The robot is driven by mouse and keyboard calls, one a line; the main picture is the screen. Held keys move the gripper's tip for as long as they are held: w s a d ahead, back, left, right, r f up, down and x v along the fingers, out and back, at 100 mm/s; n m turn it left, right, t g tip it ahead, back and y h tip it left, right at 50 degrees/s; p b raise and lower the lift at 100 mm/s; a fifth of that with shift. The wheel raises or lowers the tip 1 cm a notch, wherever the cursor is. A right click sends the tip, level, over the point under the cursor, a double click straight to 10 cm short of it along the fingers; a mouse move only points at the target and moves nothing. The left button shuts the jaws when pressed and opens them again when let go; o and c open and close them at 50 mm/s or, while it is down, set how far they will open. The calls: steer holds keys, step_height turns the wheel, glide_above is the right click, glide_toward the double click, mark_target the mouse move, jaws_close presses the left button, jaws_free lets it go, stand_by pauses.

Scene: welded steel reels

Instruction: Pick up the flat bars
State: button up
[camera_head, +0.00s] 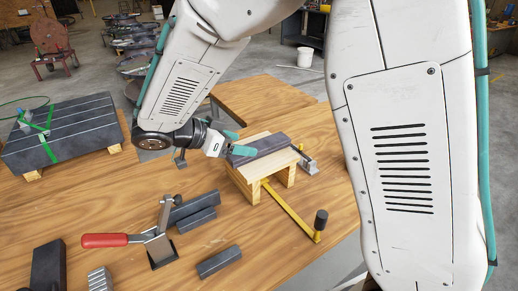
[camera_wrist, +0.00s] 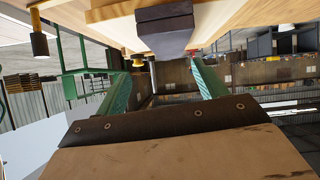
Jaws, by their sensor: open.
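Dark grey flat bars (camera_head: 262,146) lie on a small wooden stand (camera_head: 247,172) on the table. In the wrist view, the bars' end (camera_wrist: 166,38) is at the top centre, with a seam suggesting two pieces. My gripper (camera_head: 238,144) is open at the near left end of the bars. Its two teal fingers show in the wrist view (camera_wrist: 161,72), spread wider than the bars, one on each side of their line. I cannot tell whether the bars' end is between the fingers. Nothing is held.
A red-handled toggle clamp (camera_head: 105,240) stands at the left front near loose dark bars (camera_head: 192,209) and a short bar (camera_head: 219,261). A yellow bar clamp (camera_head: 290,210) runs from under the stand. A slotted steel plate (camera_head: 65,130) sits at the back left.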

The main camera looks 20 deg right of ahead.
mark_target(256, 146)
steer(key=shift+w+a+f+t, duration=0.3)
steer(key=shift+w+a+f, duration=0.1)
steer(key=shift+a, duration=0.1)
steer(key=shift+w+f+m, duration=0.1)
steer(key=shift+f+m, duration=0.05)
steer(key=shift+m, duration=0.15)
steer(key=x, duration=0.7)
steer(key=shift+w+d, duration=0.1)
steer(key=shift+d, duration=0.2)
steer(key=shift+r, duration=0.25)
jaws_close()
